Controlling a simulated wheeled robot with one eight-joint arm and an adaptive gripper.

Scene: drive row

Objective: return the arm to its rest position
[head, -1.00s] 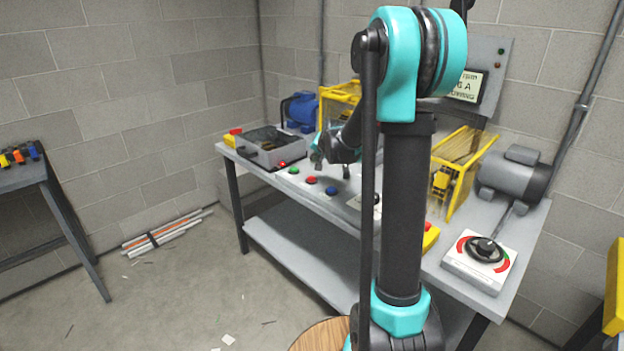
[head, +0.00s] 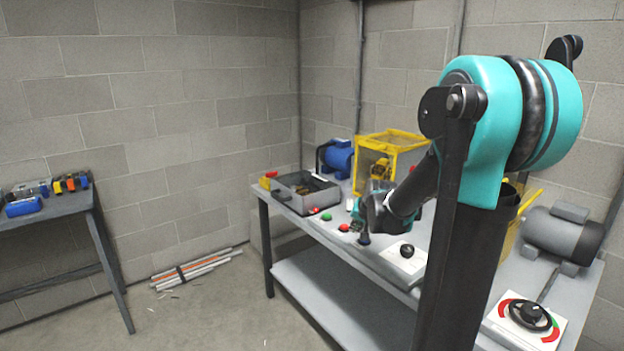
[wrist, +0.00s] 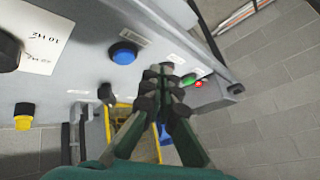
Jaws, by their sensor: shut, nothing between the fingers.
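My teal and black arm stands on the right of the head view. Its dark forearm reaches down over the grey workbench (head: 330,290). My gripper (head: 357,222) is small there, over the button row near the front edge, and its fingers are partly lost against the dark wrist. In the wrist view my gripper (wrist: 165,72) has its black fingertips together, with nothing between them. A blue button (wrist: 124,53) is beside the fingertips. A green button (wrist: 188,79) and a red button (wrist: 198,84) are on the other side. I cannot tell whether the fingers touch the panel.
A grey open box (head: 305,190), a blue motor (head: 338,158) and a yellow-framed cage (head: 385,143) stand on the bench. A grey motor (head: 562,235) and a dial box (head: 525,318) are at right. Striped rods (head: 195,268) lie on the floor, which is mostly free at left.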

